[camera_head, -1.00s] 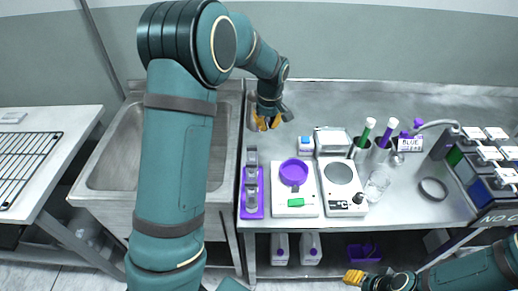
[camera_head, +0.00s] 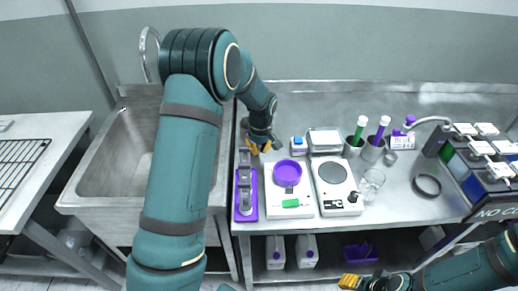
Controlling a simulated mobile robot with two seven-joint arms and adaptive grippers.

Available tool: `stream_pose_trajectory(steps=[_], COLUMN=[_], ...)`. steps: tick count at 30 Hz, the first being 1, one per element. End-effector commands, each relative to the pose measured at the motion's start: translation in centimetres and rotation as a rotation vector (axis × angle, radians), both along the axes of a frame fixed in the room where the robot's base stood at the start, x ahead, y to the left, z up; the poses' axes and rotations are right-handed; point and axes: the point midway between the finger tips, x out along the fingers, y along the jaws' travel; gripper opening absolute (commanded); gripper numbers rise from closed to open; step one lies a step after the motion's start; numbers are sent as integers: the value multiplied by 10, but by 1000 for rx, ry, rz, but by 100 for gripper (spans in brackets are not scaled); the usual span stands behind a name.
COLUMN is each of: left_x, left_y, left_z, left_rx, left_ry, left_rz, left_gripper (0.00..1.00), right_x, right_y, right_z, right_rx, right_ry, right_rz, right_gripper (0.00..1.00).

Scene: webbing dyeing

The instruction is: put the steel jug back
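My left gripper (camera_head: 259,148) points down over the left end of the steel worktop, just behind the purple tray (camera_head: 246,212) with grey holders. Its yellow fingertips show, but whether anything is between them is unclear. I cannot make out the steel jug for sure; a dull grey shape beside the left gripper is mostly hidden by the arm. My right gripper (camera_head: 350,281) is low at the bottom, in front of the worktop, with yellow tips; its opening is unclear.
A white scale with a purple bowl (camera_head: 288,174), a hotplate (camera_head: 333,173), a glass beaker (camera_head: 371,183), steel pots with green and purple rods (camera_head: 372,152), and a black ring (camera_head: 427,186) crowd the worktop. The sink (camera_head: 115,165) is left.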

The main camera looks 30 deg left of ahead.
Motion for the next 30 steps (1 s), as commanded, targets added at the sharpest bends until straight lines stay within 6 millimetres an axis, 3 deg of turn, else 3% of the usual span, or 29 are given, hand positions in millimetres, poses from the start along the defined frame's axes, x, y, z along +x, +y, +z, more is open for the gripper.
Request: stream_pose_trajectory(steps=[2, 3, 5, 17, 30], left_x=[-1, -2, -2, -1, -6], left_y=[0, 0, 0, -1, -8], left_z=[-1, -1, -1, 6, 88], left_rx=[-1, -1, -1, -1, -1], left_ry=[4, 6, 6, 3, 1], left_rz=[0, 0, 0, 1, -1], left_gripper=[0, 17, 34, 34, 34], right_x=[0, 0, 0, 0, 4], right_y=[0, 0, 0, 0, -1], right_z=[0, 0, 0, 1, 13], right_rx=[0, 0, 0, 0, -2], right_ry=[0, 0, 0, -1, -9], right_rz=[0, 0, 0, 0, -8], right_gripper=[47, 47, 47, 47, 47])
